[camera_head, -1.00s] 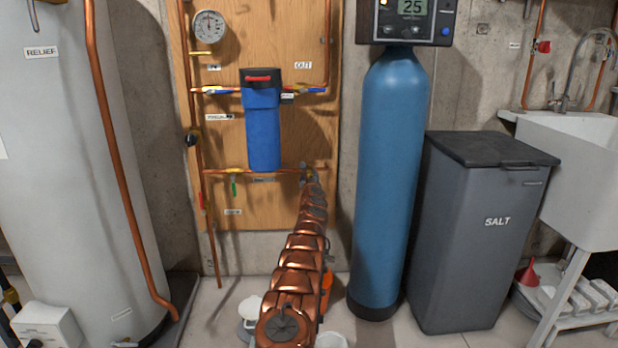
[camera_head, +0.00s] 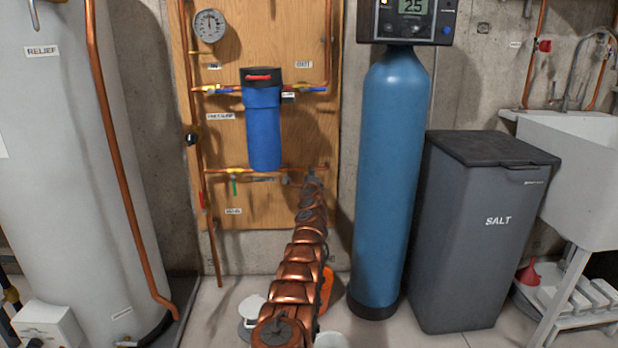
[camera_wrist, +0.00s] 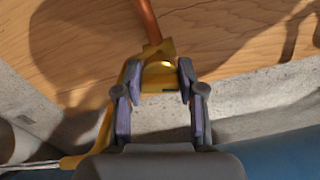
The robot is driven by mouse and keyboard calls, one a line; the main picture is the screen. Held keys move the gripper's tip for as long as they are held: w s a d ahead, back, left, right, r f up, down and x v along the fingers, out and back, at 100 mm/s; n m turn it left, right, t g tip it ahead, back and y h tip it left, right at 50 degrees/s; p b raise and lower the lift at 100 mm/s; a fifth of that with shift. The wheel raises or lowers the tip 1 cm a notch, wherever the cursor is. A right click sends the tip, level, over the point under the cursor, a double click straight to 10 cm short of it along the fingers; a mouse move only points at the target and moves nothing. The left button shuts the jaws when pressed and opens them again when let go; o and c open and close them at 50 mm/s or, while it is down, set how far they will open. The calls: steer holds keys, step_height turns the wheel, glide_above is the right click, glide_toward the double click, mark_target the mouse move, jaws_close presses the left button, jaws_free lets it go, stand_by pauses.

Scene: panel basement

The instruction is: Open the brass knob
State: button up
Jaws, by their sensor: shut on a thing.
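The brass knob (camera_wrist: 160,77) is a yellow, rounded piece at the end of a copper pipe in the wrist view. My gripper (camera_wrist: 157,88) has its two fingers on either side of it, shut on it. A thin dark slot shows on the knob's near edge. In the head view my gripper (camera_head: 313,179) is at the lower right of the wooden panel, at the right end of the low copper pipe. The knob cannot be made out there, behind my gripper and arm.
A blue filter housing (camera_head: 263,130) hangs on the wooden panel (camera_head: 225,140) just above left of my gripper. A tall blue tank (camera_head: 390,180) stands close on the right, beside a grey salt bin (camera_head: 475,240). A large grey tank (camera_head: 85,180) stands on the left.

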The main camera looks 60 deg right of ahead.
steer(key=shift+n, duration=1.1)
steer(key=o, duration=1.1)
